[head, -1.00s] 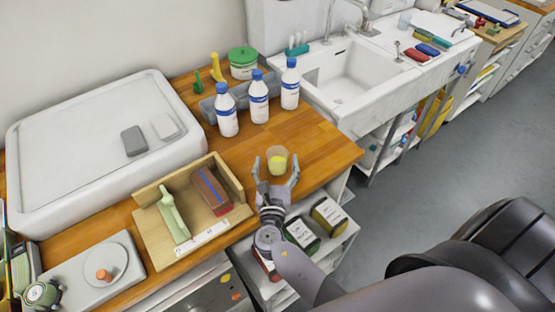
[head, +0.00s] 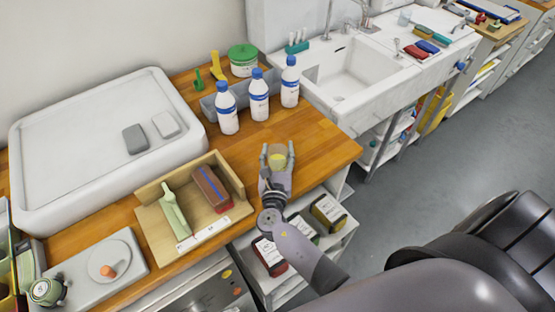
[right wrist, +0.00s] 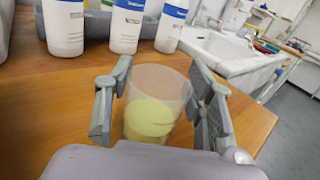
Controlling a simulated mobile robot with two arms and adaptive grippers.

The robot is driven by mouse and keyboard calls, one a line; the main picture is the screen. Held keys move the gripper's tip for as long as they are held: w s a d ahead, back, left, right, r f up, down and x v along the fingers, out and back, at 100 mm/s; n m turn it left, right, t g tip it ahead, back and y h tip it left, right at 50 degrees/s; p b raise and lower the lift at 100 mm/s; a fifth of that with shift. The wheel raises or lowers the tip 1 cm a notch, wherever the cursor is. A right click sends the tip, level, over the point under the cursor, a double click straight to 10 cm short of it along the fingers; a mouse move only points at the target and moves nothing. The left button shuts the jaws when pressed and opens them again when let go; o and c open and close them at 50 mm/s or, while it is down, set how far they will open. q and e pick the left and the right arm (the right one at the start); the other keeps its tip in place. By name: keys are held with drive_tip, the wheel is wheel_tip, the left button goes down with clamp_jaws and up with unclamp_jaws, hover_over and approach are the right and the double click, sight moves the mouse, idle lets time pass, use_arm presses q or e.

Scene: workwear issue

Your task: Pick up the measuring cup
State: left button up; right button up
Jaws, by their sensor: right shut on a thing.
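The measuring cup (head: 277,160) is a clear cup with yellow in its lower part. It stands upright at the wooden counter's front part, and I cannot tell whether it is lifted. My right gripper (head: 277,152) is shut on it, with one finger on each side. In the right wrist view the cup (right wrist: 154,103) sits between the two fingers (right wrist: 155,95), and the palm hides its base. My left gripper is not in view.
Several white bottles with blue caps (head: 258,100) stand behind the cup by a grey bin (head: 208,108). A wooden tray (head: 150,218) with tools lies to the left. A sink (head: 345,75) is at the right. Bare counter (head: 325,145) lies right of the cup.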

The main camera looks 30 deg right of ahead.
drive_tip(key=c, duration=0.5)
drive_tip(key=shift+r, duration=0.25)
